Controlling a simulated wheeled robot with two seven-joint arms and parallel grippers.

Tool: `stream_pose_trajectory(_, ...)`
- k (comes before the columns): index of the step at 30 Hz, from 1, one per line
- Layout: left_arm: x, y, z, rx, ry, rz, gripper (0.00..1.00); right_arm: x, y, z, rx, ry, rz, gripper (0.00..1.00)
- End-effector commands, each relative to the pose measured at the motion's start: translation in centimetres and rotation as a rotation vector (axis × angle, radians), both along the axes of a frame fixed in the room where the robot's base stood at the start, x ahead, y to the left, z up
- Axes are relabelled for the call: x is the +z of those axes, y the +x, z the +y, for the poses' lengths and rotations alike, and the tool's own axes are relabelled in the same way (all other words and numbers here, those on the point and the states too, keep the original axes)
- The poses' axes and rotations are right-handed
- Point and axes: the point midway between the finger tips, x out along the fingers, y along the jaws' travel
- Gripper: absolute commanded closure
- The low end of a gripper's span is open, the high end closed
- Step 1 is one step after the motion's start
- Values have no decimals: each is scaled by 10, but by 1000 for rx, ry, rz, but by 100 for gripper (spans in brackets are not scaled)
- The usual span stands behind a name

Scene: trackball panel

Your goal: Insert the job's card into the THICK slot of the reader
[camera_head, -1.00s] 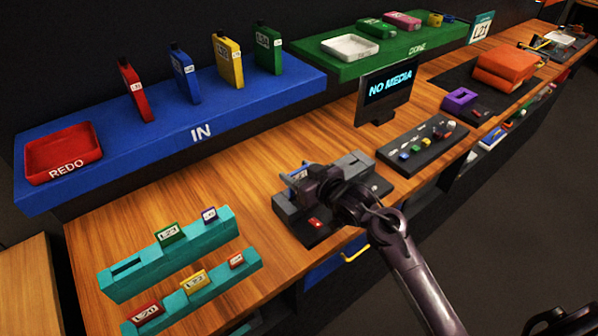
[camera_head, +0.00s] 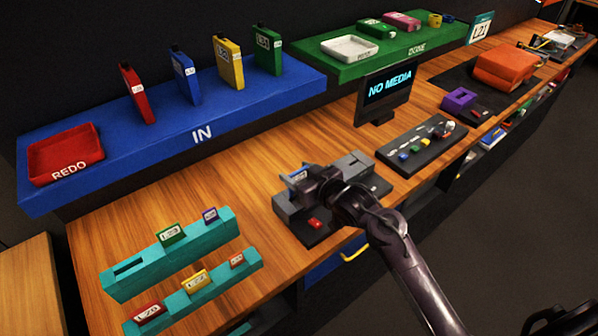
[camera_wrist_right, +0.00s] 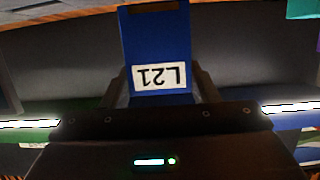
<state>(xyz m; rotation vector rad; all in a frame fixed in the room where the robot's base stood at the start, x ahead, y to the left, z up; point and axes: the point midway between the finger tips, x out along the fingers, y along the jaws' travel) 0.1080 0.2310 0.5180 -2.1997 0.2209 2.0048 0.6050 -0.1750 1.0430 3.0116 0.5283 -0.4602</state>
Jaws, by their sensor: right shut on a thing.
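My right gripper (camera_head: 308,179) is shut on a blue card labelled L21. The card shows upside down between the fingers in the right wrist view (camera_wrist_right: 157,45). In the head view the card (camera_head: 298,174) shows beside the gripper, at the left part of the grey reader (camera_head: 350,163). The gripper and wrist hide much of the reader and its slots. I cannot tell whether the card's lower edge is in a slot or just above it. A red button (camera_head: 315,224) is on the reader's front. The screen (camera_head: 390,84) reads NO MEDIA.
Teal racks (camera_head: 135,279) with several small cards stand at front left. A blue IN shelf (camera_head: 250,112) holds upright cards and a red REDO tray (camera_head: 64,152). A green shelf (camera_head: 400,55) is at the back. A button panel (camera_head: 420,145) lies right of the reader.

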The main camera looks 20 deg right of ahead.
Motion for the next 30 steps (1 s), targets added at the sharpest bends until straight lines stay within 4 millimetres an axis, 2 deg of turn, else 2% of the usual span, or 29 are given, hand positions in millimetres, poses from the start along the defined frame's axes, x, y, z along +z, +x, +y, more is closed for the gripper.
stream_pose_trajectory(30,5,0,0,1,0,0,64,0,0,0,0,0,-1,69)
